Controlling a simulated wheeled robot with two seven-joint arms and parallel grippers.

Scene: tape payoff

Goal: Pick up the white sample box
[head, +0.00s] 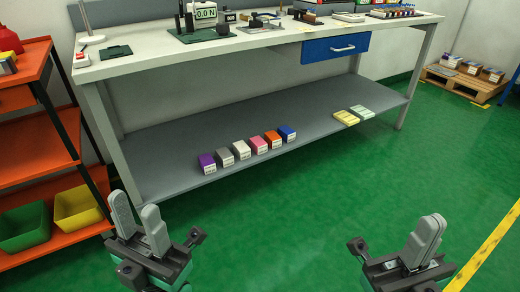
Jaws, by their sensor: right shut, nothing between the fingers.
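The white sample box (241,150) stands on the grey lower shelf (180,150) of the workbench, near its front edge. It is third from the left in a row of small boxes, between a grey box (223,157) and a pink box (258,144). My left gripper (137,211) is at the lower left, in front of the shelf, with its two fingers apart and nothing between them. My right gripper (430,226) is at the lower right, shut and empty. Both grippers are well away from the white box.
A purple box (206,163), an orange box (273,139) and a blue box (287,133) share the row. Pale packs (347,118) lie further right on the shelf. The bench top (150,55) overhangs behind. An orange rack (45,165) stands left. Green floor in front is clear.

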